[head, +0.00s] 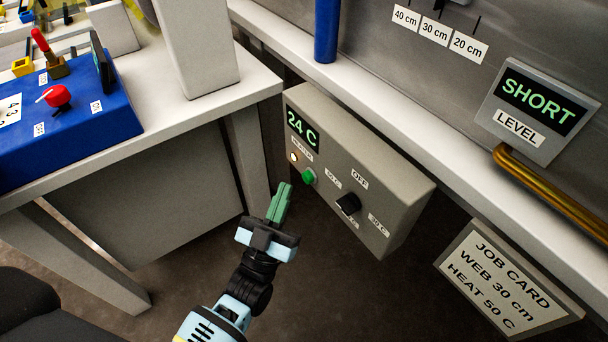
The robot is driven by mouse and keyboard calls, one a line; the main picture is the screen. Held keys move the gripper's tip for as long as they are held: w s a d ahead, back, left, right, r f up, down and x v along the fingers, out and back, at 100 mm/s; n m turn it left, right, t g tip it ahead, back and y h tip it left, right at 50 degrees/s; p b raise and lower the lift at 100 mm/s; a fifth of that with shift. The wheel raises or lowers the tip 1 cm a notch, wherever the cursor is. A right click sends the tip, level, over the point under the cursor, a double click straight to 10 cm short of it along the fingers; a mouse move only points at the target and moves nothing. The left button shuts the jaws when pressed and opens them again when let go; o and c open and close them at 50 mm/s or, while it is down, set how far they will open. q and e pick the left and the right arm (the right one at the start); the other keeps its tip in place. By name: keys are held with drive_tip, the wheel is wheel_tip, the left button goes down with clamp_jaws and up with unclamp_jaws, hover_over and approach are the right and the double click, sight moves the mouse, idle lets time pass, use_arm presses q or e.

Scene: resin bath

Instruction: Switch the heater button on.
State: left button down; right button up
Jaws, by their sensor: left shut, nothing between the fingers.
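The grey heater box (400,186) is mounted on the side of the bath in the head view. Its display (302,128) reads 24 C. Below the display is a small label and a round pale lamp (294,157). The green heater button (308,177) sits just right of the lamp. A black knob (348,204) stands further right, among labels that include OFF. My left gripper (283,188) is shut and empty, with its green fingertips just left of and below the green button. Whether the tips touch the box I cannot tell, but a small gap seems to show.
A job card (505,280) reads WEB 30 cm, HEAT 50 C. A level display (540,102) reads SHORT, above a brass pipe (550,195). A white table (215,110) with a blue control box (70,120) stands at left, its leg close behind my gripper.

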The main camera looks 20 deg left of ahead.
use_arm(q)
drive_tip(key=shift+s+a+p, duration=0.4)
drive_tip(key=shift+s+a, duration=0.5)
drive_tip(key=shift+s, duration=0.25)
drive_tip(key=s+a+f+g, duration=0.2)
drive_tip(key=s+f+g, duration=1.2)
drive_tip(key=s+f, duration=0.45)
drive_tip(key=s+a+g+y, duration=0.25)
drive_tip(key=s+g, duration=0.85)
drive_tip(key=s, duration=1.7)
drive_tip(key=w+f+t+h, duration=0.1)
drive_tip(key=w+f+t, duration=0.2)
drive_tip(key=w+t, duration=0.2)
drive_tip(key=shift+w+f+m, duration=0.25)
drive_tip(key=shift+w+m, duration=0.1)
drive_tip(key=shift+m, duration=0.05)
